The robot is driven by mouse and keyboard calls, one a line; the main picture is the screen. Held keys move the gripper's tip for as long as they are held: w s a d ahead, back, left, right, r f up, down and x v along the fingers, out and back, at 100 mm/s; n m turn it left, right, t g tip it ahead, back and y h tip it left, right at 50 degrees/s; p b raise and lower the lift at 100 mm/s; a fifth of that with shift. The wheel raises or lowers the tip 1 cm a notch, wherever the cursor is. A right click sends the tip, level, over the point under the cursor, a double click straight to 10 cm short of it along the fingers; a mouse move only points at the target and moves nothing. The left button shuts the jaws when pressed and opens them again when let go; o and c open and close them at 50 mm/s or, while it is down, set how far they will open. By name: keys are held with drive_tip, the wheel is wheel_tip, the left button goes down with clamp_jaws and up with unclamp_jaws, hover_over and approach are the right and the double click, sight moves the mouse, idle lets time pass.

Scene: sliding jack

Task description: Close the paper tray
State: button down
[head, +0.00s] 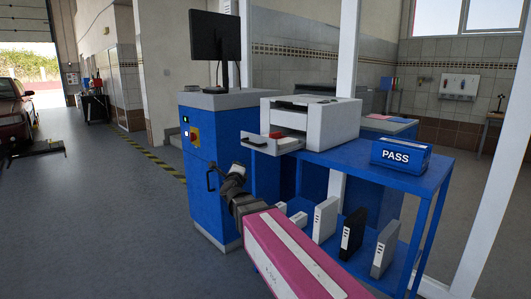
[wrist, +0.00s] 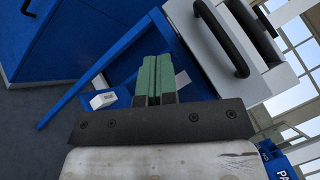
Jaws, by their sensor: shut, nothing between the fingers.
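The paper tray (head: 270,149) is pulled out of the left side of the white printer (head: 335,122) in the head view. A dark handle is on the tray's front, and a red item (head: 277,135) shows at the tray. In the wrist view, the tray's pale front (wrist: 205,45) and black handle (wrist: 236,58) are at the upper right. My gripper (wrist: 155,62) has green fingers that are shut and empty, to the left of the tray front and apart from it in the picture. In the head view, my dark wrist is below and left of the tray; the fingertips are unclear.
The printer stands on a blue table (head: 400,172) with a blue PASS box (head: 401,156). Several binders (head: 352,233) stand on its lower shelf. A blue cabinet (head: 205,195) with a monitor (head: 215,37) stands to the left. Open floor lies farther left.

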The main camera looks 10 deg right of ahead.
sight(296, 142)
drive_tip(key=s+r+m+g+h, duration=0.35)
drive_tip(key=m+g+h, duration=0.2)
drive_tip(key=m, duration=0.55)
drive_tip(key=s+r+m+g+h, duration=0.35)
drive_tip(key=m+h, duration=0.35)
drive_tip(key=m, duration=0.4)
drive_tip(key=shift+g, duration=0.3)
drive_tip(key=x, duration=0.9)
drive_tip(key=s+f+x, duration=0.1)
drive_tip(key=x, duration=0.4)
drive_tip(key=shift+d+f, duration=0.15)
drive_tip(key=shift+d, duration=0.25)
drive_tip(key=shift+w, duration=0.1)
drive_tip(key=x, duration=1.8)
drive_tip(key=shift+w+d, duration=0.35)
drive_tip(key=shift+d, duration=0.05)
